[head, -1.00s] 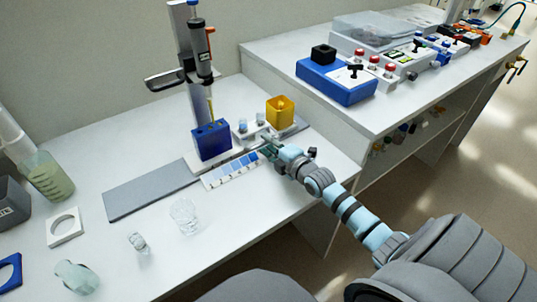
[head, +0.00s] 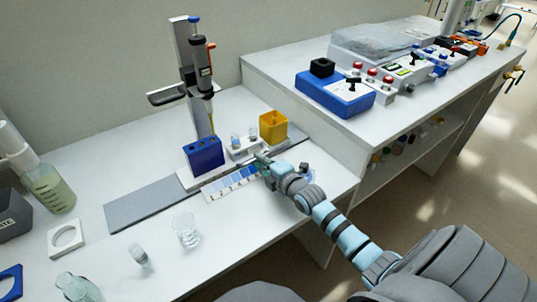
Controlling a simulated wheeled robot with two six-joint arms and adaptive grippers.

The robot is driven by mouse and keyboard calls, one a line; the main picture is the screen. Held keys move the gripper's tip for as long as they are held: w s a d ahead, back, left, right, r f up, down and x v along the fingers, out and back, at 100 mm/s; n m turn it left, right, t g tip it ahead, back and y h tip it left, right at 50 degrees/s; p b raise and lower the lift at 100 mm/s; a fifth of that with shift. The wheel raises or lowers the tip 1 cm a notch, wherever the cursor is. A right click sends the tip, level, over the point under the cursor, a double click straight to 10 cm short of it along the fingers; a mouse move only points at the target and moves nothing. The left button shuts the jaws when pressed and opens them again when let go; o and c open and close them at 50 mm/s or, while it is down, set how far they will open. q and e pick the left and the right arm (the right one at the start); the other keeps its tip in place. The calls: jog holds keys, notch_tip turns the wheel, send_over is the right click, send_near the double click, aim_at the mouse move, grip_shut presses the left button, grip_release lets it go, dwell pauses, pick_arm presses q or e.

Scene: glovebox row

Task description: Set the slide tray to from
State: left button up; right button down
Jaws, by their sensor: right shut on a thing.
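The slide tray is a white carriage (head: 188,181) on a long grey rail (head: 150,205). It carries a blue block (head: 204,153), two small vials (head: 244,136) and a yellow cup (head: 273,126). A white scale strip with blue shaded fields (head: 232,183) lies along the rail's front; its lettering is too small to read. My right gripper (head: 263,166) is at the tray's front right side, shut on a part of it that the fingers mostly hide. My left gripper is not in view.
A pipette (head: 204,72) hangs on an upright stand (head: 181,40) above the blue block. A clear beaker (head: 186,230), a small vial (head: 139,254), a white ring holder (head: 66,238) and a bottle (head: 50,190) stand left. A raised bench with devices (head: 335,93) lies right.

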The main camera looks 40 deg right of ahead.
aim_at(242, 165)
jog(key=a+p, duration=0.1)
jog(key=a, duration=0.4)
jog(key=shift+a+r+p, duration=0.1)
jog(key=shift+a+p, duration=0.3)
jog(key=shift+a, duration=0.3)
jog(key=shift+d, duration=0.1)
jog(key=c, duration=1.7)
grip_release()
jog(key=v, duration=1.2)
